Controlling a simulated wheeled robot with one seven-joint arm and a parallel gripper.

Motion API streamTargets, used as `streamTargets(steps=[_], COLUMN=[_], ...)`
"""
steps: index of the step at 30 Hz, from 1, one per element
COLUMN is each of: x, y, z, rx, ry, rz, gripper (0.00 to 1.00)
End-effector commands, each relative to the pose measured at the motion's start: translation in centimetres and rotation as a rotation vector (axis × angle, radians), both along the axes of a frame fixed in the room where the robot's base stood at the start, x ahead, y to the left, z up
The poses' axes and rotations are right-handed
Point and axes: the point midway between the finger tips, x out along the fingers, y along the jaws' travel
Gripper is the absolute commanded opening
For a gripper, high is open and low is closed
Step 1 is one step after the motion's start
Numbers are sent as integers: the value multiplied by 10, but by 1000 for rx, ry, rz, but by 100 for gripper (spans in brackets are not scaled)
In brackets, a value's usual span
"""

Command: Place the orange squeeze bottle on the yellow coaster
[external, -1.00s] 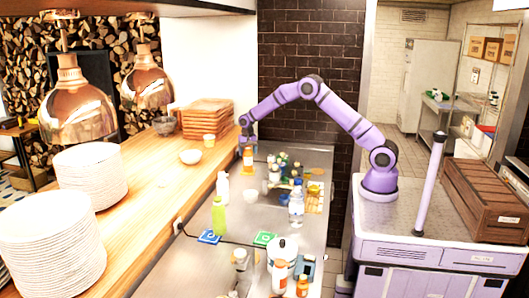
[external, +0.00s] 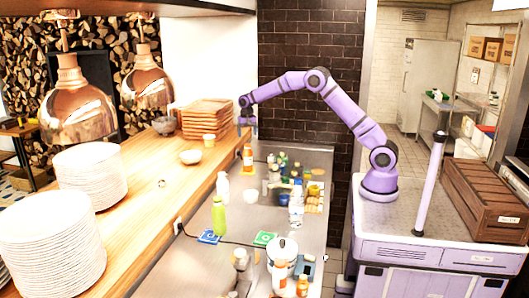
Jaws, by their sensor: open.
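An orange bottle with a pale label (external: 248,157) stands upright at the far left of the steel counter. My gripper (external: 246,135) is open and empty just above it, with a small gap between them. I cannot clearly pick out the yellow coaster; a yellow-orange patch (external: 313,206) lies at the right edge of the counter, partly crowded by other items.
Several small bottles (external: 283,165) crowd the back of the counter. A white kettle (external: 285,250) stands in front.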

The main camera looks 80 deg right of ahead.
Motion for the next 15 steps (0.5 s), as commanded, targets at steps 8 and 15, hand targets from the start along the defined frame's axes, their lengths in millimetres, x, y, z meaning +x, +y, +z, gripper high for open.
streamTargets(steps=[8, 15], x=[-6, -54], y=[5, 38], z=[28, 97], rx=[-1, -13], ry=[-9, -68], rz=[15, 137], gripper=[84, 84])
